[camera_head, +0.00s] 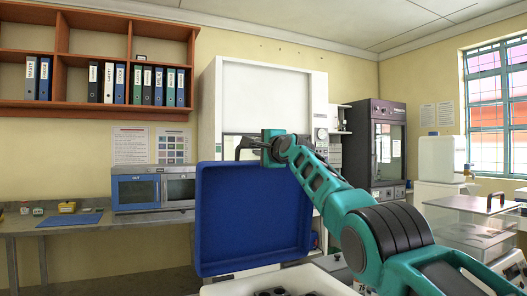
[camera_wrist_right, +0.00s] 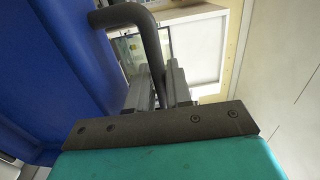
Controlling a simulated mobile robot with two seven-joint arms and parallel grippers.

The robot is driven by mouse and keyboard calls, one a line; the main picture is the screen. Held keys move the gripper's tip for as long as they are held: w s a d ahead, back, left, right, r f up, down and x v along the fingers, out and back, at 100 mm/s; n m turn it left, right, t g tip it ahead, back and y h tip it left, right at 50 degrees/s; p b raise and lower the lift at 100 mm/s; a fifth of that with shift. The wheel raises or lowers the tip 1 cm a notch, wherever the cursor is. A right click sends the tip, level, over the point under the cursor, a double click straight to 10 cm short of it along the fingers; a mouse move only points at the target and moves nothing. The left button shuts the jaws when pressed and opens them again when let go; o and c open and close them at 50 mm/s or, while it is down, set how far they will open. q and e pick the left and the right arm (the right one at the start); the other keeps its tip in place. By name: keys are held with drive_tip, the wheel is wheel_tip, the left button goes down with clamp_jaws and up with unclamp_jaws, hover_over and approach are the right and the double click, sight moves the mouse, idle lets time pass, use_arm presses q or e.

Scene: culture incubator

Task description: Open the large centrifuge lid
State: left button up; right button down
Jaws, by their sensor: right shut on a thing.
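The large centrifuge lid (camera_head: 245,220) is a blue, tray-like panel and stands raised, nearly upright, in the middle of the head view. It also fills the left of the wrist view (camera_wrist_right: 45,70). Below it is the white centrifuge body (camera_head: 225,288), with dark rotor openings partly in view at the bottom edge. A dark bent bar handle (camera_wrist_right: 145,35) is fixed to the lid. My right gripper (camera_head: 256,143) is at the lid's top edge. In the wrist view its fingers (camera_wrist_right: 162,88) are shut around the handle. My left gripper is in neither view.
A bench on the left carries a blue-fronted microwave-like device (camera_head: 137,190) and a blue mat (camera_head: 70,219). A tall white cabinet (camera_head: 265,95) stands behind the lid. A clear box (camera_head: 475,225) with a dark handle is at right, beyond my right arm.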

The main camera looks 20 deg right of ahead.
drive_tip(key=shift+d, duration=0.1)
idle(0.3)
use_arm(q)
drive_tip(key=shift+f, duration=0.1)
use_arm(e)
drive_tip(key=c, duration=1.2)
unclamp_jaws()
drive_tip(key=s+b, duration=0.1)
drive_tip(key=b, duration=0.2)
drive_tip(key=shift+f+b, duration=0.3)
drive_tip(key=shift+f, duration=0.05)
drive_tip(key=s+b, duration=0.1)
drive_tip(key=b, duration=0.2)
drive_tip(key=shift+s+d+b, duration=0.1)
drive_tip(key=shift+s+b, duration=0.2)
drive_tip(key=shift+b, duration=0.05)
drive_tip(key=shift+s+b, duration=0.35)
drive_tip(key=shift+b, duration=0.3)
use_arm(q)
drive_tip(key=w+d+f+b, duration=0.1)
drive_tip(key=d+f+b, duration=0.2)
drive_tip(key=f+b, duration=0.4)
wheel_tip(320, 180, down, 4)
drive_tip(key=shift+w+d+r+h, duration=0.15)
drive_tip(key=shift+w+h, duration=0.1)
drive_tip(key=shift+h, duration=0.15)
use_arm(e)
drive_tip(key=s, duration=0.9)
drive_tip(key=shift+s+d, duration=0.25)
drive_tip(key=shift+d, duration=0.15)
